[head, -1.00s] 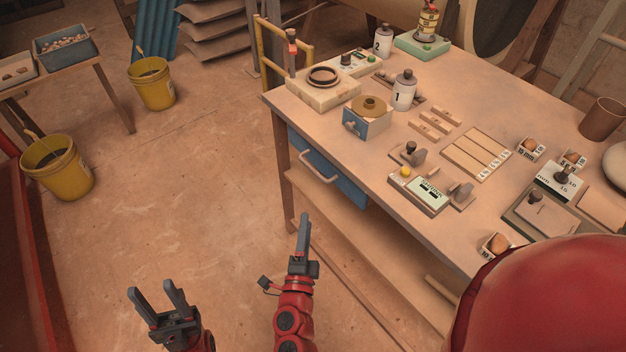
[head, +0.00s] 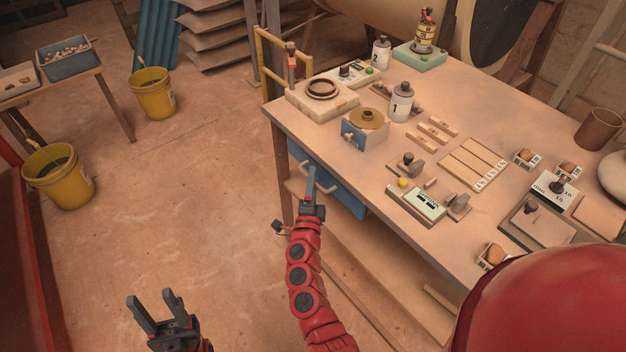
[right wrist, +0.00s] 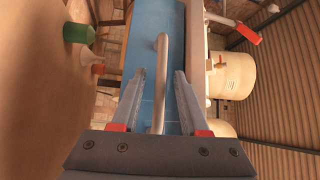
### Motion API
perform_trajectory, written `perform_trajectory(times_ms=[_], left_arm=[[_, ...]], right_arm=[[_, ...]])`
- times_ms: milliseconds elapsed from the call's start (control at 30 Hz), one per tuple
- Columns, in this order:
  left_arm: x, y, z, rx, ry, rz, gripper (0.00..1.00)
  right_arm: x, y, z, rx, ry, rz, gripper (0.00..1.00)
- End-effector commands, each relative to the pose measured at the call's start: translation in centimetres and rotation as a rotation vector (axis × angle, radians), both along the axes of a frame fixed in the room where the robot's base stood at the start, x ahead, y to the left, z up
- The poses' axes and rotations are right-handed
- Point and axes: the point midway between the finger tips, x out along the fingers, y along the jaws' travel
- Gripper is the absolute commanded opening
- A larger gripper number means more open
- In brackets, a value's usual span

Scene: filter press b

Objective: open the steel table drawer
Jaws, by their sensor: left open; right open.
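The blue table drawer (head: 349,196) sits under the left end of the steel table (head: 400,235), its front flush below the top. Its grey bar handle (head: 300,166) is partly hidden by my right gripper (head: 312,182) in the head view. In the right wrist view the drawer front (right wrist: 147,56) fills the middle, and the handle (right wrist: 160,85) runs between the two open fingers of my right gripper (right wrist: 163,95). The fingers stand on either side of the bar and do not close on it. My left gripper (head: 156,308) is open and empty, low over the floor.
A lower shelf (head: 385,270) runs beneath the drawer. Yellow buckets (head: 152,95) stand on the floor at left. The floor before the drawer is open.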

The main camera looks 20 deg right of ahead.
Motion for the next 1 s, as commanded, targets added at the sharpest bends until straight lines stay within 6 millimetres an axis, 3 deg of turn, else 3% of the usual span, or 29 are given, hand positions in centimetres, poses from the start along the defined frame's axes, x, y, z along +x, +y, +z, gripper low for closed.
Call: perform_trajectory(times_ms=[200,467,1000], left_arm=[[0.01,0.0,-0.01,0.0,0.0,0.0,0.5],[0.0,0.0,-0.01,0.0,0.0,0.0,0.5],[0.0,0.0,-0.01,0.0,0.0,0.0,0.5]], right_arm=[[0.02,-0.01,-0.02,0.0,0.0,0.0,0.44],[-0.01,0.0,-0.02,0.0,0.0,0.0,0.0],[-0.01,0.01,-0.03,0.0,0.001,0.0,0.0]])
